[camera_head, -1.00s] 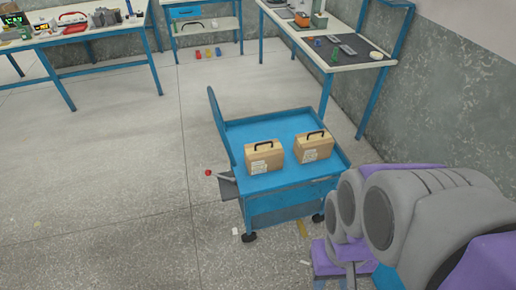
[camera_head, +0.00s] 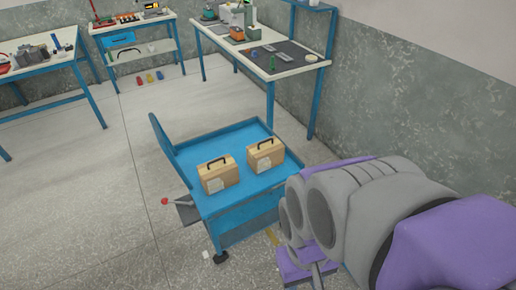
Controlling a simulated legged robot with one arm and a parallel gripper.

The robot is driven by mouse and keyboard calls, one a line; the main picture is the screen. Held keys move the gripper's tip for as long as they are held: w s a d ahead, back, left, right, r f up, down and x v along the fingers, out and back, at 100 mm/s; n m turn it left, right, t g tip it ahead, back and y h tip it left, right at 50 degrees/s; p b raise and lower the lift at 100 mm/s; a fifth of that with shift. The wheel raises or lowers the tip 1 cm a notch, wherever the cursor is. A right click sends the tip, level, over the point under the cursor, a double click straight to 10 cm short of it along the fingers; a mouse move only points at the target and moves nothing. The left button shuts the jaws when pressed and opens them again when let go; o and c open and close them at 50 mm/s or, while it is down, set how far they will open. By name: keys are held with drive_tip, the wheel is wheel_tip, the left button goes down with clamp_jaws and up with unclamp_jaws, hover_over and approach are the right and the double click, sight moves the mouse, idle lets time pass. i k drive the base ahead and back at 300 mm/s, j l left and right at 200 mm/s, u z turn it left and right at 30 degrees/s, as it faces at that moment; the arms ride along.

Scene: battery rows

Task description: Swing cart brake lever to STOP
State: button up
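The blue cart (camera_head: 240,133) stands on the floor in the middle of the view. Its brake lever (camera_head: 165,201) shows as a red knob on a thin grey rod at the cart's left side, beside a dark grey plate (camera_head: 187,212). The lever points left, away from the cart. Any STOP mark is too small to read. My grey and purple arm fills the lower right, to the right of the cart and well apart from the lever.
Two tan cases with black handles, one on the left (camera_head: 222,178) and one on the right (camera_head: 268,156), stand on the cart. A blue-legged workbench (camera_head: 283,68) is behind it along the wall. The floor (camera_head: 90,215) left of the cart is clear.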

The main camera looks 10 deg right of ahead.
sight(164, 201)
drive_tip(key=z, duration=0.3)
drive_tip(key=i+j+z, duration=0.15)
drive_tip(key=j+z, duration=0.3)
drive_tip(key=j, duration=0.45)
drive_tip(key=j+z, duration=0.45)
drive_tip(key=j, duration=1.1)
drive_tip(key=k+j, duration=0.1)
drive_tip(key=j, duration=0.6)
drive_tip(key=j+z, duration=0.1)
drive_tip(key=j, duration=0.6)
